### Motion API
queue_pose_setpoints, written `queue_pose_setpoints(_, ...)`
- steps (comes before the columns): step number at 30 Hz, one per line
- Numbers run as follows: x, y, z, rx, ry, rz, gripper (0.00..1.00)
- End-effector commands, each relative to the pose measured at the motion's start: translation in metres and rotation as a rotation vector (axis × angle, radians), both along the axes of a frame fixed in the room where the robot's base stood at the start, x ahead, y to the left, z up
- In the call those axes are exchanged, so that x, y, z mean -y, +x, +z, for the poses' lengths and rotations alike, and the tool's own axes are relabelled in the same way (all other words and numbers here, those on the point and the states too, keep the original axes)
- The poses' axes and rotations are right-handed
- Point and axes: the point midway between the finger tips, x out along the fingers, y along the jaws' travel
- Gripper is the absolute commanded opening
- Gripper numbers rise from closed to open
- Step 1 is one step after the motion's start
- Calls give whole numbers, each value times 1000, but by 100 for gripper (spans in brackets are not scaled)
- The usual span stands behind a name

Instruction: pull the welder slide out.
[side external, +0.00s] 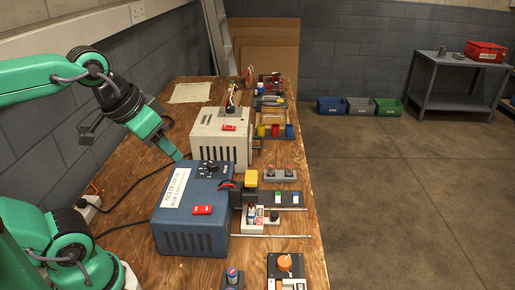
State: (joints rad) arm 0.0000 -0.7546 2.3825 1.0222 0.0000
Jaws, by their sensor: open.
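My gripper (137,138) is open and empty in the side external view. It hangs in the air to the left of and above the two boxes, apart from both. A blue box (193,241) with a white label, a black knob and a red piece on top stands on the wooden bench. A cream box (218,150) with a red piece on top stands behind it. I cannot tell for sure which part is the welder slide; the labels are too small to read. A dark strip (292,199) with small coloured parts lies to the right of the blue box.
On the bench (130,190), a yellow block (250,176), coloured cups (275,131) and an orange-knobbed unit (285,264) stand along the right side. A thin rod (270,236) lies near the right edge. A black cable runs along the left. A paper sheet (190,92) lies at the back.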

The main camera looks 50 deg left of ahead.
Motion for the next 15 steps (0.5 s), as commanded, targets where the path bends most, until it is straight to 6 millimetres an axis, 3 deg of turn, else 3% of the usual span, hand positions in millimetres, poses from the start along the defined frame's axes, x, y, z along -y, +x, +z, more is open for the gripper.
queue_pose_setpoints(2,0,1,13,0,0,0,43)
queue_pose_setpoints(15,8,43,45,-145,-8,-6,43)
